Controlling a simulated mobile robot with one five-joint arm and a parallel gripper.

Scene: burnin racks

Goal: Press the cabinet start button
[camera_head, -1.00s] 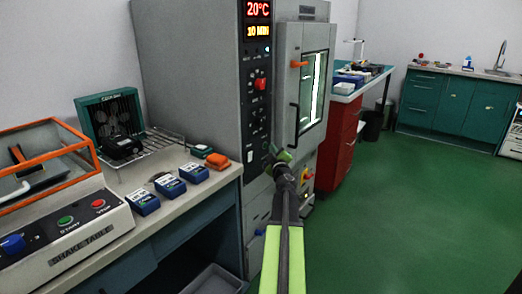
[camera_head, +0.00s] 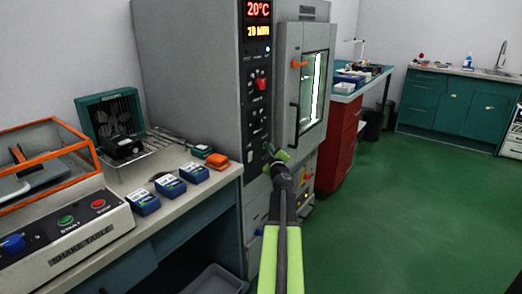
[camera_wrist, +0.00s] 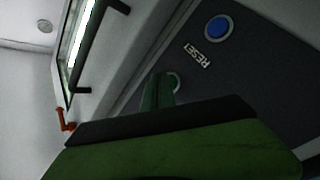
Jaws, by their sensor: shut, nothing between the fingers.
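The tall grey cabinet (camera_head: 190,75) stands in the middle of the head view, with a dark control panel (camera_head: 257,100) beside its door. My gripper (camera_head: 271,155) is shut and empty at the lower part of this panel. In the wrist view, my green fingertip (camera_wrist: 157,92) overlaps a round control with a pale rim (camera_wrist: 177,83); I cannot tell whether they touch. A blue button (camera_wrist: 218,27) marked RESET is beyond it, clear of the finger. I cannot make out a start label on the cabinet; the finger hides part of the panel.
The cabinet door (camera_head: 303,85) has a black handle and an orange latch (camera_head: 299,64), close to my arm. On the left, a bench holds a shake table (camera_head: 75,240) with its own buttons and several blue boxes (camera_head: 170,186). Green floor (camera_head: 420,210) is open on the right.

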